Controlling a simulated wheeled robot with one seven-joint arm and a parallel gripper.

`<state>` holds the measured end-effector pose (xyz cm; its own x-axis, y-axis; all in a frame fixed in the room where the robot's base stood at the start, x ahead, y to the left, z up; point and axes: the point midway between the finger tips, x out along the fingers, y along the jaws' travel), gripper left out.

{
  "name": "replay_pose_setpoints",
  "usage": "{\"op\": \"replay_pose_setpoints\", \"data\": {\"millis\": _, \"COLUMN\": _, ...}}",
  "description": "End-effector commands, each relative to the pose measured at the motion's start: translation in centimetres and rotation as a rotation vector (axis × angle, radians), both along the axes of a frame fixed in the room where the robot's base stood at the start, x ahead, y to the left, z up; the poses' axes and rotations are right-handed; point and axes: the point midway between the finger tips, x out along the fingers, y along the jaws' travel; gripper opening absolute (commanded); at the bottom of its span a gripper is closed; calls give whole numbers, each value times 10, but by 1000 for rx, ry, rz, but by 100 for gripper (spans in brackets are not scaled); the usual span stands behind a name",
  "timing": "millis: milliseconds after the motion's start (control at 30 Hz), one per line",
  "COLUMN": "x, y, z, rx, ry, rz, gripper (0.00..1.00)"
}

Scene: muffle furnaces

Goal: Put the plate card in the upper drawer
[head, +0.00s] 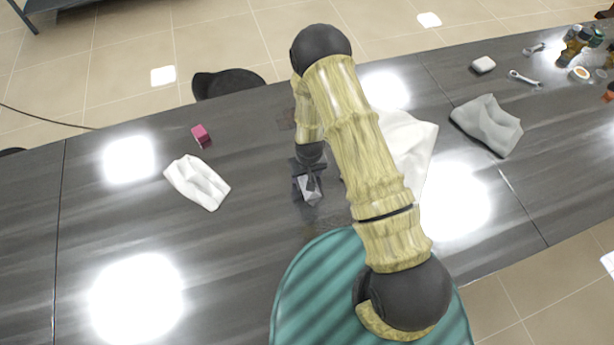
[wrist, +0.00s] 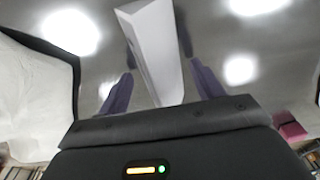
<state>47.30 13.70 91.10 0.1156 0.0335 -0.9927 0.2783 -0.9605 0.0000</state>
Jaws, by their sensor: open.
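A white, tent-shaped piece that looks like the plate card (wrist: 152,50) stands on the dark tabletop in the wrist view. In the head view the card (head: 309,190) shows as a small pale shape under the end of my arm. My gripper (wrist: 160,72) is open, with one finger on each side of the card. I cannot tell whether either finger touches it. In the head view my gripper (head: 308,168) is low over the table and partly covers the card. No drawer shows in either view.
A white cloth (head: 198,182) and a pink block (head: 200,134) lie to the left. Another white cloth (head: 418,140) lies partly behind my arm, with a grey cloth (head: 488,124) farther right. Small tools and bottles (head: 580,45) crowd the far right. The left tabletop is mostly clear.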

Motion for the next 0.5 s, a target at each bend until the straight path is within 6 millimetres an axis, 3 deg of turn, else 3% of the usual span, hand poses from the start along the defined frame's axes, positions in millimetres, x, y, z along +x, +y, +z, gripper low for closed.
{"op": "replay_pose_setpoints", "data": {"millis": 200, "x": 0, "y": 0, "z": 0, "rx": 0, "ry": 0, "rz": -1, "gripper": 67}}
{"op": "replay_pose_setpoints", "data": {"millis": 433, "x": 0, "y": -1, "z": 0, "rx": 0, "ry": 0, "rz": -2, "gripper": 23}}
{"op": "replay_pose_setpoints", "data": {"millis": 500, "x": 0, "y": -1, "z": 0, "rx": 0, "ry": 0, "rz": -2, "gripper": 20}}
